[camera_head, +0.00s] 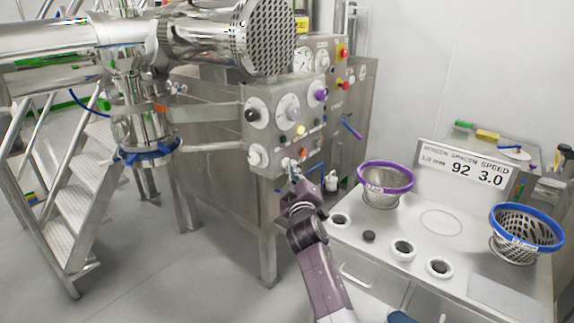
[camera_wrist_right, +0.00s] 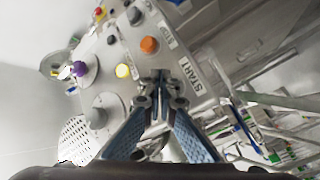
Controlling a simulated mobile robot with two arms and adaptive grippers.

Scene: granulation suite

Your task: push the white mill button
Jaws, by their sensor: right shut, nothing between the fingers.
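The grey control panel (camera_head: 262,108) of the mill shows in the head view, with a yellow button (camera_head: 301,130), a purple knob (camera_head: 320,95) and several pale dials. My right gripper (camera_head: 290,166) is at the panel's lower edge, its fingers shut and empty, pointing at the panel face. In the wrist view the shut fingertips (camera_wrist_right: 160,82) are close to the panel, just below an orange button (camera_wrist_right: 149,45) and beside a START label (camera_wrist_right: 192,76). The white button is not clearly visible; the fingertips cover part of the panel there. Whether they touch it I cannot tell. My left gripper is not in view.
A bench (camera_head: 385,225) at the right holds a purple-rimmed sieve basket (camera_head: 386,177), a blue-rimmed one (camera_head: 527,229) and a display sign (camera_head: 466,168). Metal stairs (camera_head: 85,185) stand at the left. The floor (camera_head: 150,255) in front of the machine is clear.

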